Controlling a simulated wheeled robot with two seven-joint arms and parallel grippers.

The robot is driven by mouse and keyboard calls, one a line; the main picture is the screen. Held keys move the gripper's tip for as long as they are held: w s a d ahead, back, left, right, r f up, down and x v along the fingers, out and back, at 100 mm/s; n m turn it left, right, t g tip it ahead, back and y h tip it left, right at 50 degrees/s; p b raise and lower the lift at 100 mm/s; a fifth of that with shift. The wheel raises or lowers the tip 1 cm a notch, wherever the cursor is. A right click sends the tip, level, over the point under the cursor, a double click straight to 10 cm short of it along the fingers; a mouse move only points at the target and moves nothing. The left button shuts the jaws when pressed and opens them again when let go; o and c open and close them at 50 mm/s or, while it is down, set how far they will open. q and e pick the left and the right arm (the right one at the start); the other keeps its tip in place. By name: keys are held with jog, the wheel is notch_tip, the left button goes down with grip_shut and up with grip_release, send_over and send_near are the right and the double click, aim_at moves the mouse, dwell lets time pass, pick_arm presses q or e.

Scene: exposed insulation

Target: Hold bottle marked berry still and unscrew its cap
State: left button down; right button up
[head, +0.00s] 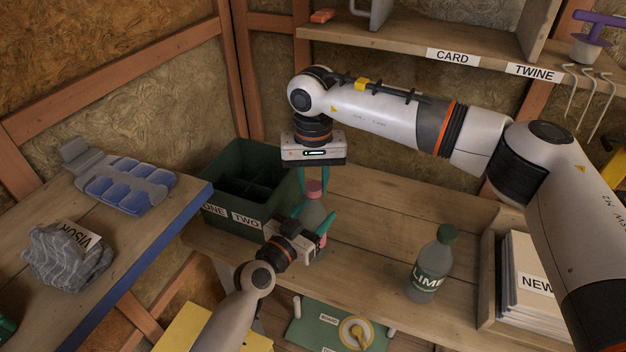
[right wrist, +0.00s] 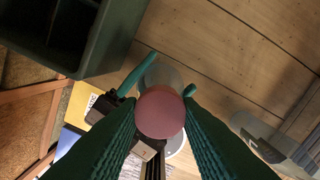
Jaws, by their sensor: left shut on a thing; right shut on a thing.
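A grey bottle (head: 312,214) with a pink cap (head: 315,187) stands upright on the bench beside the green bin. My left gripper (head: 314,218) is shut around the bottle's body from the front; its label is mostly hidden, so the word cannot be read. My right gripper (head: 315,184) points straight down from above and is shut on the cap. In the right wrist view the cap (right wrist: 160,112) sits between my right fingers, with my left gripper's teal fingers beyond it. The cap is over the bottle's neck; whether it is loose cannot be told.
A bottle marked LIME (head: 430,268) stands to the right on the bench. The green divided bin (head: 228,222), marked ONE and TWO, is close on the left. A wooden file box (head: 490,275) stands at the right. Bare bench lies between the bottles.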

jog(key=n, duration=0.4)
jog(key=shift+n, duration=0.3)
jog(key=n, duration=0.3)
jog(key=o, duration=1.1)
jog(key=shift+r, duration=0.15)
